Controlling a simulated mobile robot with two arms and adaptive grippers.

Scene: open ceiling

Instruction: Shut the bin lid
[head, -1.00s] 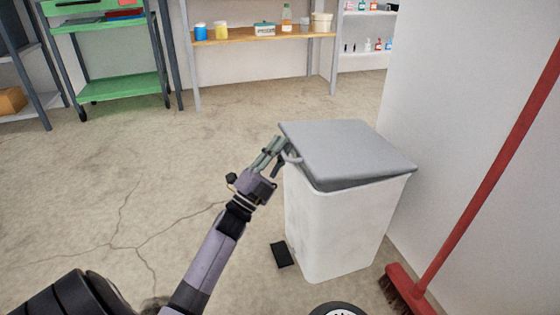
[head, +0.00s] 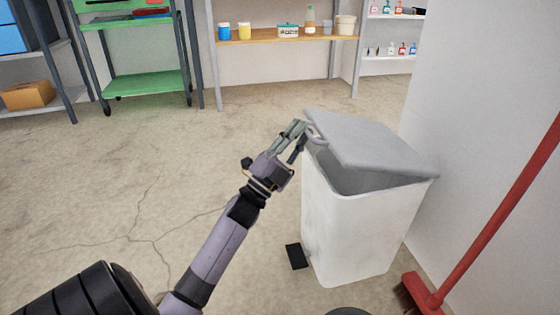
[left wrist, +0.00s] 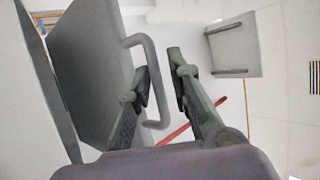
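The white bin (head: 355,235) stands on the floor right of centre in the head view. Its grey lid (head: 370,140) is hinged up and tilted, with a dark gap over the rim on the near side. A grey loop handle (head: 316,134) sits on the lid's left edge; the left wrist view shows the handle (left wrist: 154,75) up close. My left gripper (head: 300,130) is at the handle. In the left wrist view its fingers (left wrist: 161,68) are apart, with the handle's bar between them and a gap to the right finger. My right gripper is not in view.
A black pedal (head: 297,256) is at the bin's foot. A red broom (head: 480,225) leans at the right near the white wall (head: 480,80). A shelf (head: 285,40) and a green cart (head: 135,85) stand at the back. Floor to the left is clear.

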